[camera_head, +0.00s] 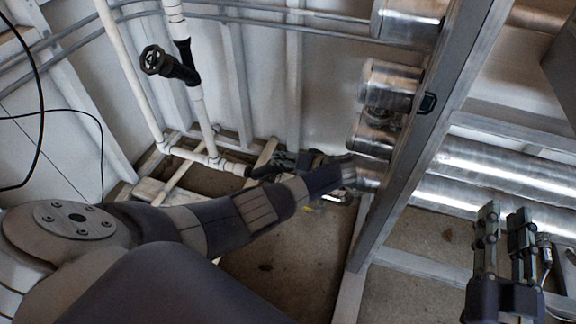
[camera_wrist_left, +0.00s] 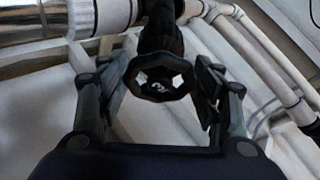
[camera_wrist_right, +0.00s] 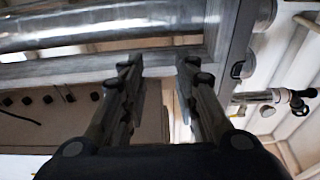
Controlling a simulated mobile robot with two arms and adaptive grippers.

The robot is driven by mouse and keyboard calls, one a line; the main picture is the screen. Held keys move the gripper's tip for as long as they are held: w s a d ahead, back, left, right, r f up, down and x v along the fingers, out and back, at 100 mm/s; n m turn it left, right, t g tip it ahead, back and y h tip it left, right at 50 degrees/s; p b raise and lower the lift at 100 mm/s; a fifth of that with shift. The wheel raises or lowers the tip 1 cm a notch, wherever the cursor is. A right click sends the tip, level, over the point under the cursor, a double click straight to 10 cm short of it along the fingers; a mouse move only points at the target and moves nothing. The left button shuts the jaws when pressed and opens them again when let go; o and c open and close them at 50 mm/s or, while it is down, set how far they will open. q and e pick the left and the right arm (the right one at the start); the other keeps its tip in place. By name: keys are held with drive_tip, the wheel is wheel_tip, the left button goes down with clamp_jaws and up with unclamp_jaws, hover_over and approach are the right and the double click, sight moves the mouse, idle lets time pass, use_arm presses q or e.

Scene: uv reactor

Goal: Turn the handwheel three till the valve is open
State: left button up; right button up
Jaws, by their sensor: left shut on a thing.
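Handwheel three (camera_wrist_left: 160,86) is a dark ribbed wheel with a pale 3 on its hub, on a black valve body in the left wrist view. My left gripper (camera_wrist_left: 158,78) is shut on it, one finger at each side of the rim. In the head view my left gripper (camera_head: 268,167) is at the low white pipe, at the end of my outstretched arm, and it hides most of the wheel. My right gripper (camera_head: 504,214) is open and empty at the right; its parted fingers also show in the right wrist view (camera_wrist_right: 160,68).
Another dark handwheel (camera_head: 155,61) sits on the white upright pipe at the upper left. A grey metal post (camera_head: 417,140) stands between my two grippers. Shiny metal cylinders (camera_head: 390,85) are beside the post, and long silvery pipes (camera_head: 510,165) run behind my right gripper.

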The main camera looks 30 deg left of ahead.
use_arm(q)
drive_tip(key=shift+s+d+f+n+g+b, duration=0.1)
drive_tip(key=shift+s+f+n+g+b, duration=0.1)
drive_tip(key=shift+n+b, duration=0.3)
drive_tip(key=shift+s+d+f+n+g+b, duration=0.1)
drive_tip(key=shift+f+n+b, duration=0.1)
drive_tip(key=shift+n+b, duration=0.3)
drive_tip(key=shift+y, duration=0.3)
use_arm(e)
drive_tip(key=s+r+t+y, duration=0.2)
drive_tip(key=s+r+t, duration=0.4)
drive_tip(key=r, duration=0.4)
drive_tip(key=shift+r+t+y, duration=0.2)
drive_tip(key=shift+t+y, duration=0.2)
drive_tip(key=shift+t, duration=0.1)
drive_tip(key=shift+d, duration=0.1)
use_arm(q)
drive_tip(key=o, duration=0.6)
drive_tip(key=shift+o, duration=0.6)
drive_tip(key=shift+w+r, duration=0.1)
drive_tip(key=shift+r, duration=0.05)
drive_tip(key=shift+w+a+r, duration=0.1)
drive_tip(key=shift+r, duration=0.05)
